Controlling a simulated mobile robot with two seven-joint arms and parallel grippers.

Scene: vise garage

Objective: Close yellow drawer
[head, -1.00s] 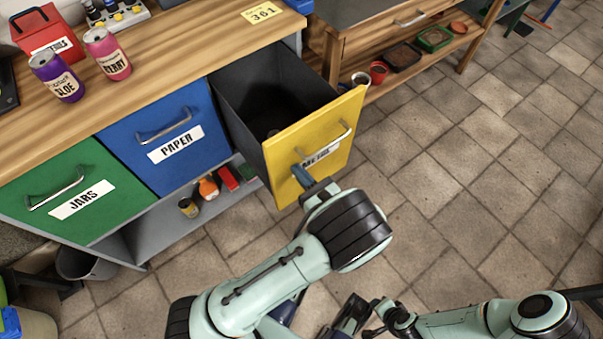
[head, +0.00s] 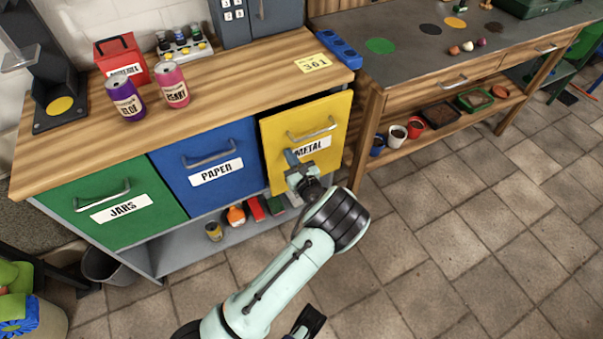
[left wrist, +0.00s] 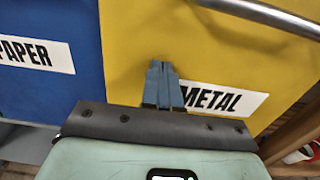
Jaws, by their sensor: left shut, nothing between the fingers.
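The yellow drawer (head: 278,135), labelled METAL, is at the right end of the cabinet. Its front is nearly level with its neighbours, with a narrow dark gap along its top edge. My left gripper (head: 291,157) is shut and empty, its fingertips against or very close to the yellow front, below the bar handle (head: 314,131) and left of the label. In the left wrist view the blue fingers (left wrist: 162,75) lie together before the yellow face (left wrist: 140,40). A dark part of mine, perhaps the right gripper (head: 307,322), shows at the bottom edge; its jaws are unclear.
The blue PAPER drawer (head: 235,155) and green JARS drawer (head: 150,190) are shut to the left. Two cans and a red box (head: 120,58) stand on the wooden top. A workbench (head: 400,85) stands to the right. The tiled floor in front is clear.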

